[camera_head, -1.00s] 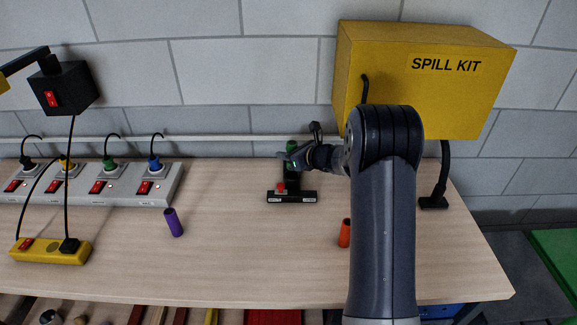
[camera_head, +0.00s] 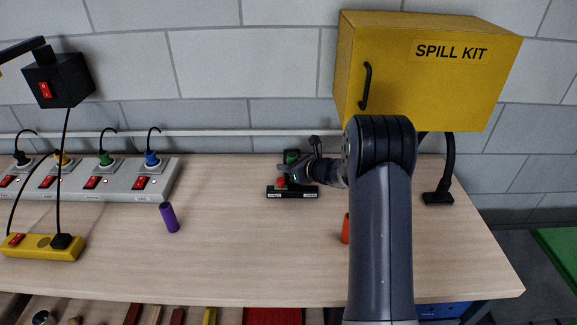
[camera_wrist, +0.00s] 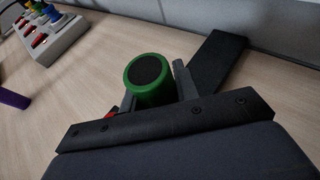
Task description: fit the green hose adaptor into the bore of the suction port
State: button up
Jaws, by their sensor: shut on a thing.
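The green hose adaptor (camera_wrist: 152,80) is between the two fingers of my gripper (camera_wrist: 157,92) in the wrist view, its dark round end facing the camera. In the head view the adaptor (camera_head: 292,157) shows as a small green patch at my gripper (camera_head: 288,166), which is shut on it. A black fixture (camera_head: 292,193) with a red knob (camera_head: 281,182) and pale labels stands just below and around the gripper; it appears to be the suction port. A black slab (camera_wrist: 217,62) lies behind the adaptor. The bore is hidden, so I cannot tell whether the adaptor is in it.
A power strip (camera_head: 120,180) and a yellow socket block (camera_head: 40,247) occupy the left. A yellow spill kit box (camera_head: 425,75) hangs above right. The table's middle front is clear.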

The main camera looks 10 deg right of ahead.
jog(key=shift+s+f+b, duration=0.1)
jog(key=shift+f+b, duration=0.4)
jog(key=shift+f, duration=0.1)
jog(key=o, duration=1)
jog(key=shift+f, duration=0.3)
jog(key=shift+c, duration=0.2)
jog(key=shift+r, duration=0.15)
jog(key=shift+a+r+p, duration=0.1)
jog(key=shift+r+p, duration=0.45)
jog(key=shift+p, duration=0.25)
jog(key=b+v, duration=0.2)
jog(key=v, duration=1)
jog(key=shift+r, duration=0.15)
jog(key=x, duration=1.2)
jog(key=shift+f+p, duration=0.4)
jog(key=shift+f+b, duration=0.15)
jog(key=shift+b, duration=0.2)
